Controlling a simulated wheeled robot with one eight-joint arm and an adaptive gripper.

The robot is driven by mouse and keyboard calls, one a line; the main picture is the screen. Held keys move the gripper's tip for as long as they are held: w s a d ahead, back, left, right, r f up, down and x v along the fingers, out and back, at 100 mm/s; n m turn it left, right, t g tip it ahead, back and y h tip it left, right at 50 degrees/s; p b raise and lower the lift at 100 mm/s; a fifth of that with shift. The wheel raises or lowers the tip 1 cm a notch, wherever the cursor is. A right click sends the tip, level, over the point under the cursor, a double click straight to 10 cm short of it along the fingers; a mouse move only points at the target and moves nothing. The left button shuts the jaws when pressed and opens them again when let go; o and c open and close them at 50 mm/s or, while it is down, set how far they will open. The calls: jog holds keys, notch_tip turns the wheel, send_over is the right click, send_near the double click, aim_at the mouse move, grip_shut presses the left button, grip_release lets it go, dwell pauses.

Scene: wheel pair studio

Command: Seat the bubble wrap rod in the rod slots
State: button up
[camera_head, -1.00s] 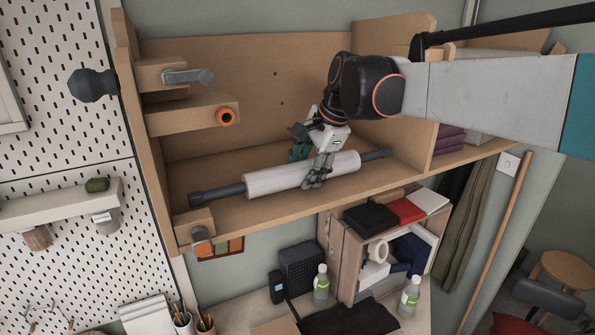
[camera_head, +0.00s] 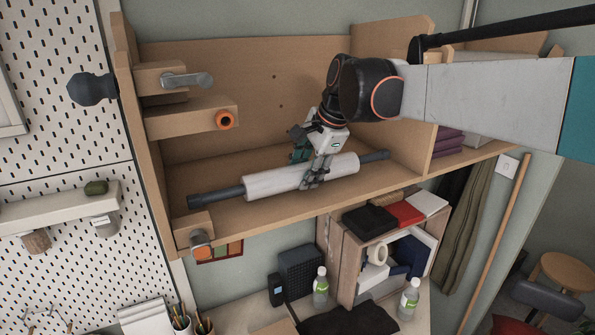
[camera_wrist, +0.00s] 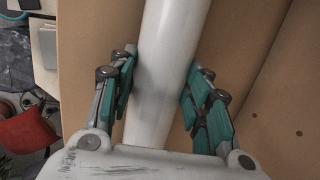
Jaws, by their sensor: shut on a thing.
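The bubble wrap rod (camera_head: 275,182) is a white roll on a dark grey bar whose ends stick out on both sides. It lies lengthwise low in the wooden shelf bay, tilted up slightly to the right in the head view. My gripper (camera_head: 313,172) is shut on the white roll right of its middle, coming from above. In the wrist view the roll (camera_wrist: 165,60) runs between the two green-padded fingers. The likely slot parts are wooden blocks on the left wall: a lower block (camera_head: 195,222) with a grey and orange fitting, and an upper block (camera_head: 190,118) with an orange ring. Any right-hand slots are hidden.
A block with a grey lever (camera_head: 187,80) sits above the orange ring. The bay's right divider (camera_head: 420,150) stands near the rod's right end. A wooden crate (camera_head: 345,270) with folded cloths and bottles stand below. A pegboard (camera_head: 60,130) is at left.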

aim_at(302, 164)
jog(key=shift+r+p, duration=0.95)
jog(key=shift+r, duration=0.75)
jog(key=o, duration=0.4)
jog(key=c, duration=0.4)
